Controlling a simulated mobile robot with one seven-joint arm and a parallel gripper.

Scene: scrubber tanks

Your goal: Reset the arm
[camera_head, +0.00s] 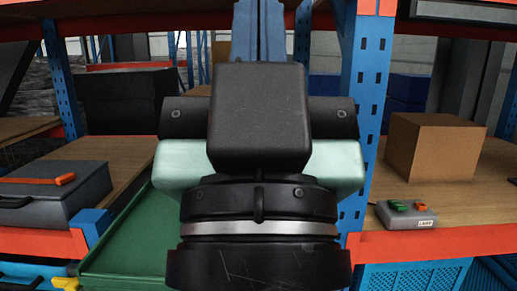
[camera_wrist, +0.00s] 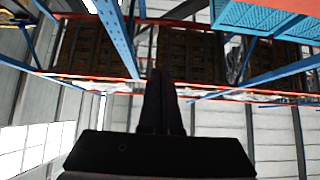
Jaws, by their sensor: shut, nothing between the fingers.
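My gripper (camera_wrist: 160,78) shows in the wrist view as two dark fingers side by side, pressed together and pointing up the picture. They are shut with nothing between them and touch nothing that I can see. Behind the fingers are rack shelves and a pale wall. In the head view my arm's black and pale green links fill the middle of the picture, close to the camera. They hide much of the rack behind them, and I cannot make out the fingers there.
A blue rack post (camera_head: 362,120) stands just right of my arm. On the right shelf are a cardboard box (camera_head: 435,147) and a grey button box (camera_head: 405,214). At left are a grey case (camera_head: 60,192) and a green container (camera_head: 115,250). A blue crate (camera_wrist: 262,18) hangs over the wrist view's top right.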

